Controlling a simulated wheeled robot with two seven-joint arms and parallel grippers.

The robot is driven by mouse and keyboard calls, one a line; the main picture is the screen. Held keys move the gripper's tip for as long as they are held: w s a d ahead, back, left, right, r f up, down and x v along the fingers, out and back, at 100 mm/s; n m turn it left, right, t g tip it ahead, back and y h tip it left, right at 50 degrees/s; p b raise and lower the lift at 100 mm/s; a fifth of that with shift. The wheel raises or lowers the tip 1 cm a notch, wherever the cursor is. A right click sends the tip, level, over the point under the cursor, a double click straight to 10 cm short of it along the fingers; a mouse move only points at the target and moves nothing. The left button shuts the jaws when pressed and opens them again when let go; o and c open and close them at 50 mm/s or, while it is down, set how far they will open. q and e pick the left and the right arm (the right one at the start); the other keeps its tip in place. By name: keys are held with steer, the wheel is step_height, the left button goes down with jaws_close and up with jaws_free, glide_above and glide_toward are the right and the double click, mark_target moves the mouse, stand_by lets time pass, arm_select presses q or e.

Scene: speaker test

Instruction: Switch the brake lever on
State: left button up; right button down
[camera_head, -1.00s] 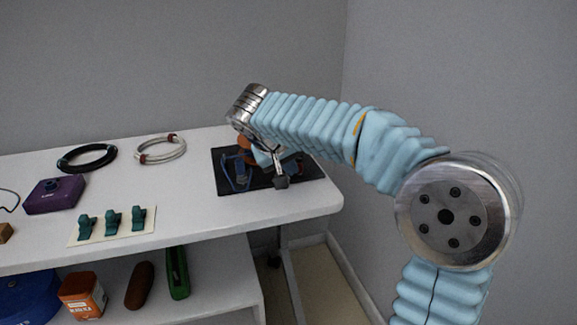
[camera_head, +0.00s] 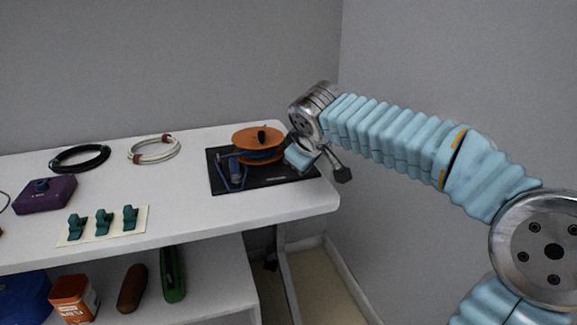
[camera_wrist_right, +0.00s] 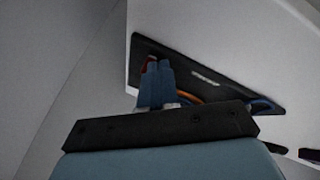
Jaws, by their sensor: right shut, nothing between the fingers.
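An orange spool (camera_head: 258,143) with a black piece on top stands on a black base plate (camera_head: 268,179) at the table's right end. A blue bracket (camera_head: 236,168) is at its left front. I cannot clearly make out which part is the brake lever or its position. My right gripper (camera_head: 299,156) is beside the spool's right side, over the plate's right part. In the right wrist view its blue fingers (camera_wrist_right: 156,82) are together and empty, in front of the black plate (camera_wrist_right: 220,82). They hide most of the spool there. My left gripper is not in view.
On the white table (camera_head: 185,200) are a black cable coil (camera_head: 82,158), a white coil (camera_head: 153,148), a purple box (camera_head: 45,194) and green clips (camera_head: 103,221) on a card. A grey wall (camera_head: 440,90) stands close on the right.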

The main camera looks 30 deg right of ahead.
steer(key=shift+s+d, duration=0.2)
steer(key=shift+d, duration=0.3)
steer(key=shift+a, duration=0.1)
steer(key=shift+w, duration=0.15)
steer(key=shift+w+a, duration=0.45)
steer(key=shift+w, duration=0.15)
steer(key=shift+f, duration=0.1)
